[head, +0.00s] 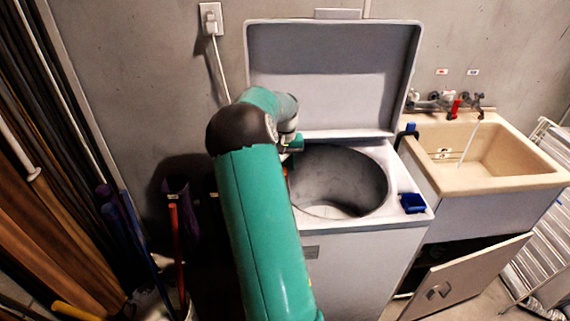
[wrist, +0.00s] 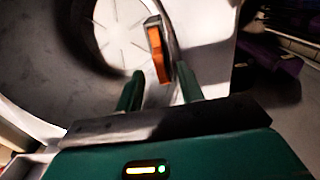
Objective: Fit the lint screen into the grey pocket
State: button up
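My gripper (wrist: 159,82) is open in the wrist view, with its two green fingers apart and nothing between them. Just beyond the fingertips, at the drum's rim, is a narrow upright orange piece (wrist: 160,66) with a paler top, which looks like the lint screen. A gap shows between it and each finger. A small bit of orange also shows beside my arm in the head view (head: 286,174). In the head view my arm covers the washer's left rim and hides the fingertips.
The top-loading washer (head: 365,262) stands with its lid (head: 333,80) raised and its drum (head: 345,180) open. A blue tub (head: 413,203) sits on its front right corner. A sink (head: 490,165) is on the right. Long-handled tools (head: 175,240) crowd the left.

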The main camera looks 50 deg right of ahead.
notch_tip(320, 180, up, 14)
dwell(0.4)
jog(key=shift+f, duration=0.15)
dwell(0.4)
